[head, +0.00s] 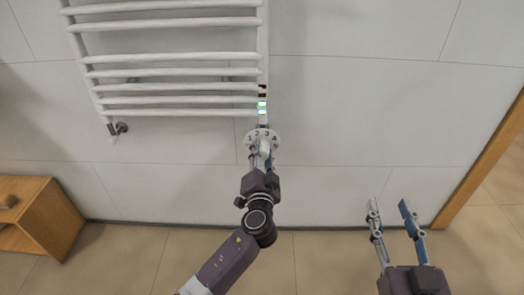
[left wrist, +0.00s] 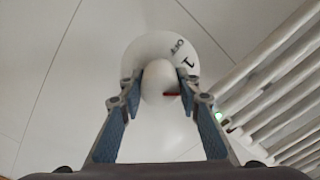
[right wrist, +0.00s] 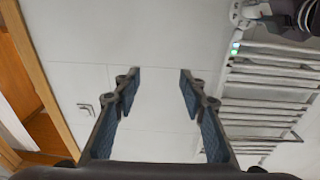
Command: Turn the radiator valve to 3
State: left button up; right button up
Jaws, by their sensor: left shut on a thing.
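In the left wrist view the dial (left wrist: 190,52) shows "OFF" and "1". My left gripper (head: 262,158) is at the dial, shut on the white valve knob (left wrist: 159,82), with a finger on each side. A red mark shows on the knob near the right finger; which number it lines up with I cannot tell. My right gripper (head: 388,205) is open and empty, to the right of the valve; it also shows in the right wrist view (right wrist: 158,75).
The white towel radiator (head: 170,72) hangs on the tiled wall, with a small pipe fitting (head: 121,128) at its lower left. A wooden cabinet (head: 62,220) stands at the left. A wooden door frame (head: 480,160) is at the right. The floor between is clear.

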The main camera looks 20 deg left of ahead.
pick_arm(q)
jog(key=m+p, duration=0.2)
jog(key=m, duration=0.4)
jog(key=shift+r+m, duration=0.1)
jog(key=shift+m, duration=0.2)
jog(key=m+p, duration=0.2)
jog(key=m, duration=0.3)
jog(key=shift+f+m, duration=0.2)
jog(key=shift+m, duration=0.1)
pick_arm(e)
jog(key=s+d+f+g+h, duration=0.2)
jog(key=s+f+g, duration=0.4)
jog(key=f, duration=0.4)
jog(key=s+d+f+g+h, duration=0.1)
jog(key=s+d+f+g, duration=0.3)
jog(key=s+f+g, duration=0.2)
jog(key=shift+s+d+f+m+h, duration=0.15)
jog(key=shift+s+f+m+h, duration=0.2)
jog(key=shift+s+f, duration=1.15)
jog(key=shift+w+f, duration=0.4)
jog(key=shift+w, duration=0.05)
pick_arm(q)
jog(key=o, duration=1.1)
jog(key=v, duration=1.2)
jog(key=shift+r, duration=0.1)
